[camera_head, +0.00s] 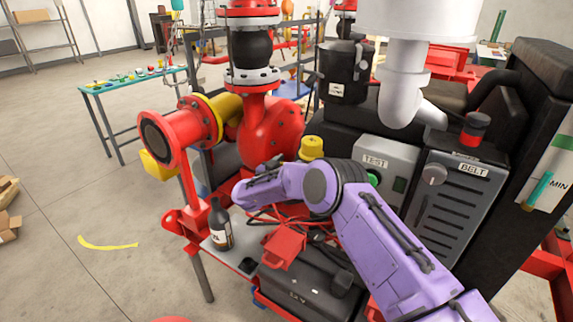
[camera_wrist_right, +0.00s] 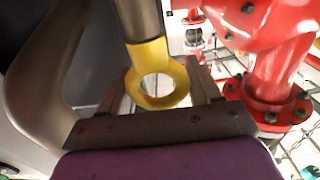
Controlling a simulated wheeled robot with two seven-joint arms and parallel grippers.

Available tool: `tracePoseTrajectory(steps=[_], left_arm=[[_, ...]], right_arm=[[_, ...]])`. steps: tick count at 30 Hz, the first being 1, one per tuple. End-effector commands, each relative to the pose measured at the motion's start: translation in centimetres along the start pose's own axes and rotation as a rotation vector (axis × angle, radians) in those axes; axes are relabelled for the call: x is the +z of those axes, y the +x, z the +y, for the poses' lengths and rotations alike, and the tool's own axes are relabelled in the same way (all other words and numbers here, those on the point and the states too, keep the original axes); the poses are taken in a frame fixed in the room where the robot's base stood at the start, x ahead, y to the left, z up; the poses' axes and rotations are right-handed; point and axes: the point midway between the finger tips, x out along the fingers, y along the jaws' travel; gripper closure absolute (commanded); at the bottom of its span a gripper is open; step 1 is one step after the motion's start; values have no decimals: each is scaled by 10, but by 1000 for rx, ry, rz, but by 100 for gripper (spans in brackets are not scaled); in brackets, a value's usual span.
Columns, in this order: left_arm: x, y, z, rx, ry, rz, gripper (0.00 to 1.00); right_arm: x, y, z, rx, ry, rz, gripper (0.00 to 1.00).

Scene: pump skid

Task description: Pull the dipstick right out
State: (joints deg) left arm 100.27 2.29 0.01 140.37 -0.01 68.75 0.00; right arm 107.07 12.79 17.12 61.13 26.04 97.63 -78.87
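The dipstick's yellow ring handle (camera_wrist_right: 177,98) shows in the right wrist view, with its yellow neck leading up to a grey metal tube (camera_wrist_right: 138,18). My right gripper (camera_wrist_right: 160,80) has its two dark fingers on either side of the ring. The fingers stand apart, with light gaps beside the ring, so it looks open around the handle. In the head view my purple right arm reaches in from the lower right, and its gripper end (camera_head: 243,193) points left near the red pump. The dipstick is hidden there. My left gripper is not in view.
A dark bottle (camera_head: 220,226) stands on a pale shelf (camera_head: 238,250) beside the arm. A red pump casing (camera_head: 270,132), a yellow cap (camera_head: 312,147) and a TEST box (camera_head: 385,170) surround the arm. A black battery (camera_head: 305,287) sits below. Floor at left is mostly clear.

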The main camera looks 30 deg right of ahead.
Motion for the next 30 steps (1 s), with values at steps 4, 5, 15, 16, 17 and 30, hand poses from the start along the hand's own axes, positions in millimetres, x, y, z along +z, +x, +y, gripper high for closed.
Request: tracePoseTrajectory(steps=[4,5,15,16,17,30], left_arm=[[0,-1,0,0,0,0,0],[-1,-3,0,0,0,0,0],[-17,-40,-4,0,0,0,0],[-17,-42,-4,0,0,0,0],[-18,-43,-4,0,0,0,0],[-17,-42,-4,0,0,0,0]], right_arm=[[-1,0,0,-2,-2,-1,92],[-4,0,0,-2,-2,-1,92],[-78,-1,-1,-4,-3,0,93],[-81,-1,-1,-4,-3,0,93],[-84,-1,-1,-4,-3,-1,93],[-87,-1,-1,-3,-1,-1,22]])
